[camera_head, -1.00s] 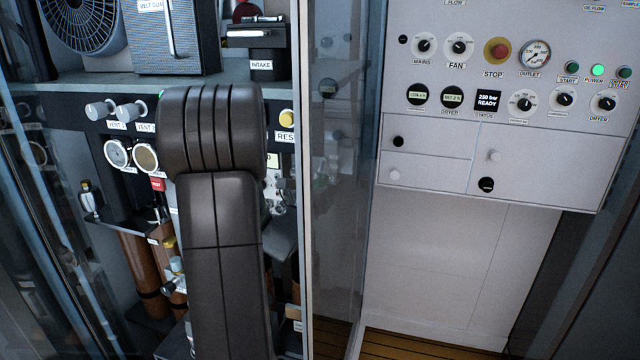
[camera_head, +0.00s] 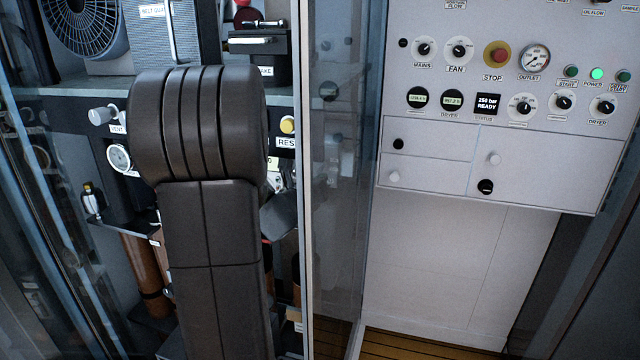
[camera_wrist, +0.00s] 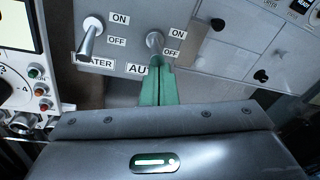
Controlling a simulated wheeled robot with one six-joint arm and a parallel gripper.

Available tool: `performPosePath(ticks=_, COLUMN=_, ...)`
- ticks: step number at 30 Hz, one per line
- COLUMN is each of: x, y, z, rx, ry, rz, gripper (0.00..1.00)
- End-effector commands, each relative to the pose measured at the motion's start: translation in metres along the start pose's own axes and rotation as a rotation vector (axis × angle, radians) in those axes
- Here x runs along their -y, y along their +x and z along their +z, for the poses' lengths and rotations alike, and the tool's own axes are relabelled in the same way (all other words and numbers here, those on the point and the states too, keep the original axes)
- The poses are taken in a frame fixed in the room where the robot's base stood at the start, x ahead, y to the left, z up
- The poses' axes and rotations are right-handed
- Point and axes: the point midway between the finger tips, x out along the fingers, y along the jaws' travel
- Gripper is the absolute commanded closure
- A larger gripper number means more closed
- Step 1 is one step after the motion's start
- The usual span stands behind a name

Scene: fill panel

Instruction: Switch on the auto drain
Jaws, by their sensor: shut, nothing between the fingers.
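The auto drain switch (camera_wrist: 155,42) is a grey toggle in the wrist view, on a grey panel. ON is marked beside its upper part and OFF lower down. Its label reads only "AU"; the rest is hidden behind my fingers. My gripper (camera_wrist: 159,64) has green fingers that are shut together and empty. Their tips are right at the lower end of this toggle and cover part of it. I cannot tell whether they touch it, nor its exact position. In the head view my dark arm hides the gripper and this switch.
A heater toggle (camera_wrist: 88,38) sits close left of the auto drain switch, its lever slanting down. Left of it is a white unit with a dial and small knobs (camera_wrist: 39,92). A glass door (camera_head: 340,180) stands right of my arm. A white control panel (camera_head: 440,115) is beyond it.

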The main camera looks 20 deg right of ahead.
Motion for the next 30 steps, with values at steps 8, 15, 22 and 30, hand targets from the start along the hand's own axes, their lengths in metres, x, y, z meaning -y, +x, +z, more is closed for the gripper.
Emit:
performPosePath(ticks=8, x=0.007, y=0.000, z=0.009, rx=0.002, ry=0.000, rz=-0.002, gripper=1.00)
performPosePath(ticks=15, x=0.007, y=-0.002, z=0.009, rx=0.002, ry=0.000, rz=-0.001, gripper=1.00)
performPosePath(ticks=22, x=0.006, y=-0.028, z=0.008, rx=0.004, ry=0.001, rz=0.000, gripper=1.00)
performPosePath(ticks=30, x=0.005, y=-0.083, z=0.009, rx=0.005, ry=0.000, rz=0.002, gripper=1.00)
